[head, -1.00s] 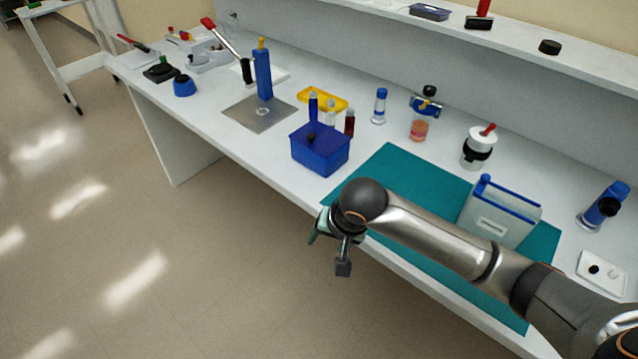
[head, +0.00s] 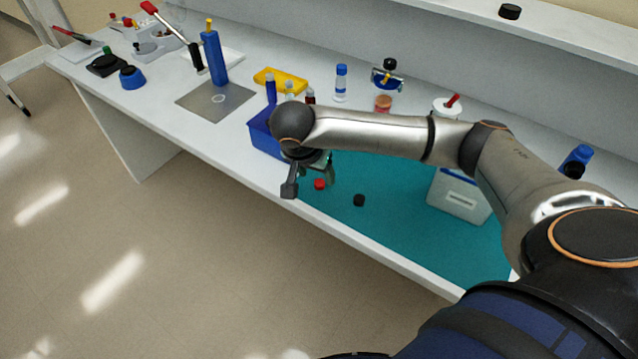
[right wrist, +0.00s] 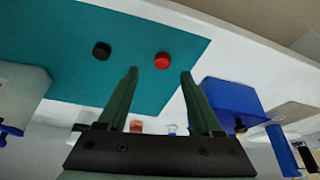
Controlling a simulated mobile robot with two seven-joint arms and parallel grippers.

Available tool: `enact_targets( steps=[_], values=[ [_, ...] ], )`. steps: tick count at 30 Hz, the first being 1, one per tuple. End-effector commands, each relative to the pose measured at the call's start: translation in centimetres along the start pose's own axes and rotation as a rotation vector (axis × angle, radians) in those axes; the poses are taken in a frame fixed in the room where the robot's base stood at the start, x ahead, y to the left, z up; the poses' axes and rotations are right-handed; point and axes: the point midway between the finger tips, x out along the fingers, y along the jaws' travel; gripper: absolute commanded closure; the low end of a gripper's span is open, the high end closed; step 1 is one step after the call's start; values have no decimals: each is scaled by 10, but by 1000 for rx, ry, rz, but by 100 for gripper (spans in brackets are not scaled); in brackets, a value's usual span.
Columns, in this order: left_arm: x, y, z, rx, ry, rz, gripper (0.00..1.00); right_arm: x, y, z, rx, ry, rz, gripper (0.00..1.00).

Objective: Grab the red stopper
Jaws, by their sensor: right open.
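The red stopper (head: 319,184) lies on the teal mat (head: 400,228) near its front left edge, beside the blue box. The right wrist view also shows the red stopper (right wrist: 163,60), just past and between my fingertips, not touching them. My right gripper (head: 326,176) is open and empty, above the mat close to the red stopper. Its two green fingers show well apart in the right wrist view (right wrist: 159,74). A black stopper (head: 359,200) lies on the mat to the right of the red one. My left gripper is out of view.
The blue box (head: 262,137) stands left of the mat, partly behind my right wrist; it also shows in the wrist view (right wrist: 228,100). A pale container (head: 459,197) stands on the mat's right side. The mat's front middle is clear.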

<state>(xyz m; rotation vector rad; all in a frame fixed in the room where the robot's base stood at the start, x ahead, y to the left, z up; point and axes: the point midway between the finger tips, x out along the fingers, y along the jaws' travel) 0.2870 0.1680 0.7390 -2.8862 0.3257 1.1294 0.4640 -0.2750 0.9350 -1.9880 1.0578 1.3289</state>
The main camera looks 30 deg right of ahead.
Motion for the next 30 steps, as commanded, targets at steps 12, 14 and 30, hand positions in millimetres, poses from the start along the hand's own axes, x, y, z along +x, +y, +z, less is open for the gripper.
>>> enact_targets(
  steps=[12, 14, 30],
  values=[
    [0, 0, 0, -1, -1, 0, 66, 50, -3, -1, 0, 1, 0, 34],
    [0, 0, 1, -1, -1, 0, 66, 53, -3, -1, -1, 1, 0, 34],
    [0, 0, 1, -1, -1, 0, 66, 54, -3, 0, -2, 0, -1, 70]
  ],
)
